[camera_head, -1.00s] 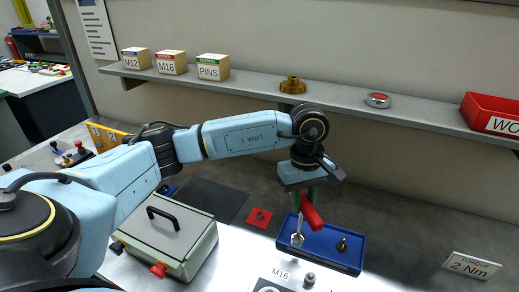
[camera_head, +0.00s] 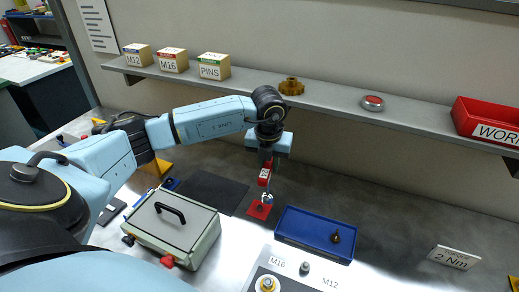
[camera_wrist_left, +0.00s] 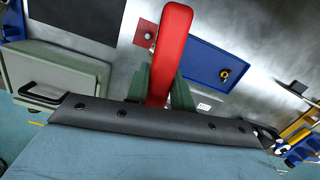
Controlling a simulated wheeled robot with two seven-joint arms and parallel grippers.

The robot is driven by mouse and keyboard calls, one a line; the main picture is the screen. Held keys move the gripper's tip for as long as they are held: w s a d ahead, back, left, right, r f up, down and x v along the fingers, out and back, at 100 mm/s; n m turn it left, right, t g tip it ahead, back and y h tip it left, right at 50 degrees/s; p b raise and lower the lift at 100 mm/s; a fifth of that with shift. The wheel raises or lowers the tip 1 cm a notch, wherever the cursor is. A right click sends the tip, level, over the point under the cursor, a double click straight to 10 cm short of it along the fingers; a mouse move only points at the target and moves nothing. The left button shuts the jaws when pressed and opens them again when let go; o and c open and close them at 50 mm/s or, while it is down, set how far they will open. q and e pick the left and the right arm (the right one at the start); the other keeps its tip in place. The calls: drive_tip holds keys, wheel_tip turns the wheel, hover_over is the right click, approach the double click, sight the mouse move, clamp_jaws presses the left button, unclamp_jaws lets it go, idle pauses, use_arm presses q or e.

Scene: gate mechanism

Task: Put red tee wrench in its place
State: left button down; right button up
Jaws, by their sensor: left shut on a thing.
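The red tee wrench (camera_head: 264,175) is held in my left gripper (camera_head: 266,166), its red handle pinched and its metal shaft hanging downward. In the left wrist view the red handle (camera_wrist_left: 172,50) sticks up between the green fingers (camera_wrist_left: 162,88). In the head view the wrench's lower end is over or in front of the small red pad (camera_head: 254,213) with a dark centre. I cannot tell whether it touches the pad. The pad also shows beside the handle in the left wrist view (camera_wrist_left: 140,40). My right gripper is not in view.
A blue tray (camera_head: 298,227) with a brass piece (camera_head: 335,237) lies right of the pad. A dark mat (camera_head: 210,190) and a grey-green case (camera_head: 172,232) with a black handle are to the left. A plate marked M16 and M12 (camera_head: 262,276) is in front.

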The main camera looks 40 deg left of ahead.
use_arm(q)
drive_tip(key=shift+a+f+n+y+b, duration=0.1)
drive_tip(key=shift+a+f+n+b, duration=0.45)
drive_tip(key=shift+n, duration=0.6)
drive_tip(key=shift+a+f+n+y+b, duration=0.1)
drive_tip(key=shift+a+f+n+b, duration=0.15)
drive_tip(key=shift+a+f+n, duration=0.55)
drive_tip(key=shift+a+f+n+y+b, duration=0.1)
drive_tip(key=shift+a+f+n+b, duration=0.5)
drive_tip(key=shift+n, duration=0.85)
drive_tip(key=shift+d+f, duration=0.25)
drive_tip(key=shift+f, duration=0.5)
drive_tip(key=shift+f+b, duration=0.4)
drive_tip(key=shift+b, duration=0.15)
drive_tip(key=shift+f+b, duration=0.45)
drive_tip(key=shift+f, duration=0.35)
